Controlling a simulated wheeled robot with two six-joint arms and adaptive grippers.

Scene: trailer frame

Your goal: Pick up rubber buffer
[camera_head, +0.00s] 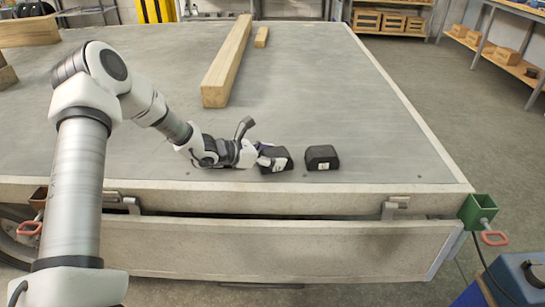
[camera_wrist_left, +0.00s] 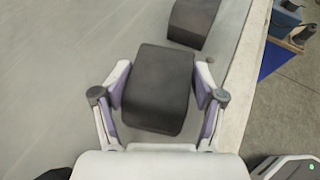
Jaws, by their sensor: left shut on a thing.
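Two black rubber buffers are near the front edge of the grey trailer bed (camera_head: 390,120). My left gripper (camera_head: 262,157) is shut on the left buffer (camera_head: 278,160). In the left wrist view that buffer (camera_wrist_left: 158,88) sits between the two fingers of my left gripper (camera_wrist_left: 160,90), with a finger against each side. I cannot tell whether it is lifted off the bed. The other buffer (camera_head: 322,157) stands free just to the right; it also shows at the top of the left wrist view (camera_wrist_left: 194,22). My right gripper is not in view.
A long wooden beam (camera_head: 228,62) and a small wood block (camera_head: 262,37) lie farther back on the bed. A green corner bracket (camera_head: 478,211) is at the front right corner. The right part of the bed is clear.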

